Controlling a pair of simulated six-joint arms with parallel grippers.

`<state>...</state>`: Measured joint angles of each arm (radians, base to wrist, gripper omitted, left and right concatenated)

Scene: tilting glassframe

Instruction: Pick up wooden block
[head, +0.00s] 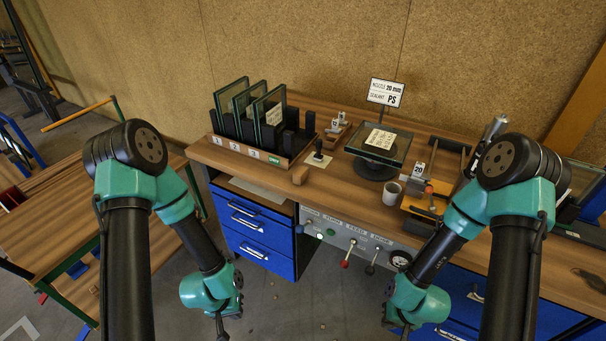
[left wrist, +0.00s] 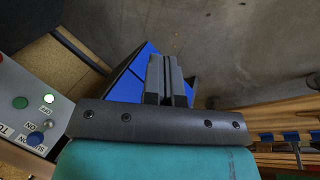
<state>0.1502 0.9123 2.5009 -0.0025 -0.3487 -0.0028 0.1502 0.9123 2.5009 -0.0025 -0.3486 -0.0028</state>
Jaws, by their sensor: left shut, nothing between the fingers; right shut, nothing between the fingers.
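A small wooden block (head: 299,175) sits near the front edge of the workbench (head: 340,192), in front of the numbered glass rack. My left gripper (head: 222,325) hangs low in front of the blue drawers, below the bench top and well apart from the block. In the left wrist view its fingers (left wrist: 168,82) are together with nothing between them, and the block does not show there. My right gripper (head: 404,328) hangs low in front of the bench, partly hidden by its own arm; it is shut and empty.
A rack (head: 240,150) with upright glass panes stands behind the block. To the right are a stand with a glass pane (head: 360,143), a white mug (head: 391,194) and an orange fixture (head: 423,204). A control panel (head: 345,239) with knobs and levers lies below the bench edge.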

